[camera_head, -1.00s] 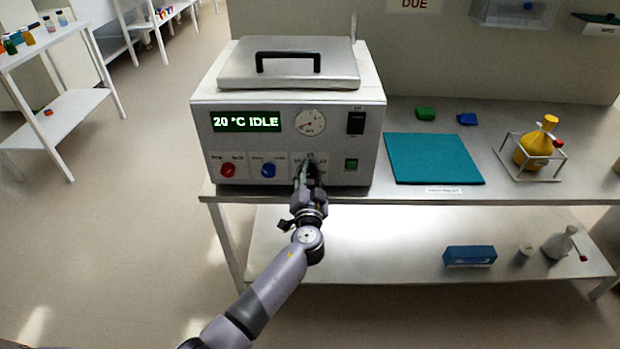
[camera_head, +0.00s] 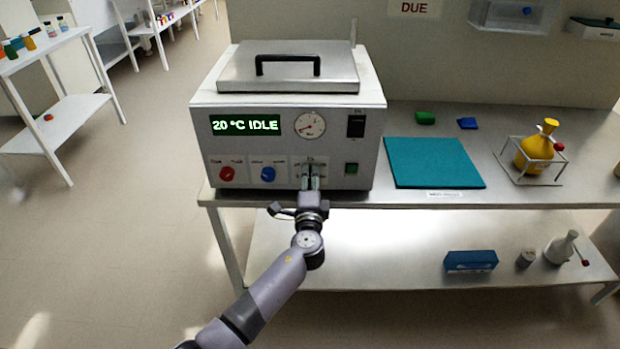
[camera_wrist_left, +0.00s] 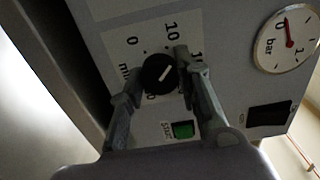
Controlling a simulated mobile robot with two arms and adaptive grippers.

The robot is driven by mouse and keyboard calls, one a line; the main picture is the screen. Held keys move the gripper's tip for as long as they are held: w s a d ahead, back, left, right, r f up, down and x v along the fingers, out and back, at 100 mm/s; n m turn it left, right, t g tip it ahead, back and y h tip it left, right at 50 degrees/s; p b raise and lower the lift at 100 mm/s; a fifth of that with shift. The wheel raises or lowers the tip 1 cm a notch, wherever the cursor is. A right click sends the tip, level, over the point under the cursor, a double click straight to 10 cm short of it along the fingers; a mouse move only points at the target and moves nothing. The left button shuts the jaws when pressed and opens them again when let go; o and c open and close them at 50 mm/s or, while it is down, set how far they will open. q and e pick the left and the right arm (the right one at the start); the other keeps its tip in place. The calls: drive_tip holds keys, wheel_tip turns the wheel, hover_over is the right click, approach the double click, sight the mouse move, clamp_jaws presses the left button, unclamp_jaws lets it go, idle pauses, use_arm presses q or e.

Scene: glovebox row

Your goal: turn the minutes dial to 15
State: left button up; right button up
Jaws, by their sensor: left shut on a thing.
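The minutes dial (camera_wrist_left: 158,74) is a round black knob with a white pointer line on the front panel of a grey bath unit (camera_head: 200,140). In the left wrist view its pointer slants up and right, between the 10 and a partly hidden label that starts with 1. A 0 is printed at its upper left. My left gripper (camera_wrist_left: 157,80) is shut on the dial, one finger on each side. In the head view my left gripper (camera_head: 311,180) covers the dial at the lower right of the panel. My right gripper is in neither view.
A red knob (camera_head: 226,174) and a blue knob (camera_head: 267,174) sit left of the dial. A green button (camera_head: 351,169) and a black switch (camera_head: 356,126) are to the right. A teal mat (camera_head: 434,162) and a yellow flask (camera_head: 537,147) stand further right on the bench.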

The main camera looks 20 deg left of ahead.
use_arm(q)
drive_tip(key=m+p, duration=0.1)
drive_tip(key=m, duration=0.3)
drive_tip(key=shift+m, duration=0.4)
drive_tip(key=m+p, duration=0.1)
drive_tip(key=m, duration=0.3)
drive_tip(key=shift+f, duration=0.1)
drive_tip(key=shift+p, duration=0.3)
drive_tip(key=o, duration=1.1)
drive_tip(key=shift+o, duration=0.2)
drive_tip(key=shift+s, duration=0.1)
drive_tip(key=v, duration=1.2)
